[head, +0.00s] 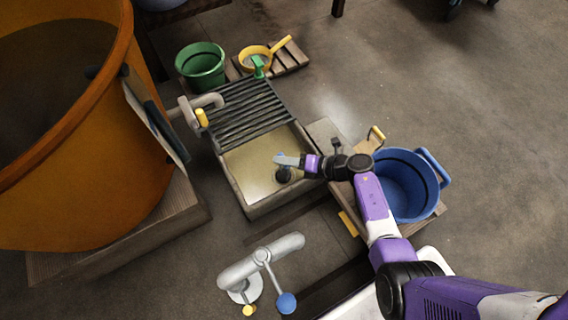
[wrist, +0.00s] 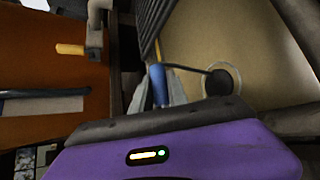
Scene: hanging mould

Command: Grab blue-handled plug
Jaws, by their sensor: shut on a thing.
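The blue-handled plug shows in the wrist view, with its blue handle (wrist: 159,86) between the pale fingers of my gripper (wrist: 160,88). A dark rod runs from the handle to a round dark plug body (wrist: 218,83), which lies at a pale drain ring (wrist: 236,72) in the basin floor. I cannot tell whether the body is seated in the ring. In the head view my gripper (head: 284,160) is over the basin (head: 240,190), shut on the handle, and the dark plug body (head: 284,175) shows just below it. The fingers hide most of the handle there.
A slatted dark rack (head: 250,112) covers the back of the basin. A large orange vat (head: 100,190) stands left, with a pipe and yellow-handled tap (head: 201,117). A blue bucket (head: 408,185) stands right, a green bucket (head: 203,68) behind. A grey pipe (head: 260,262) is in front.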

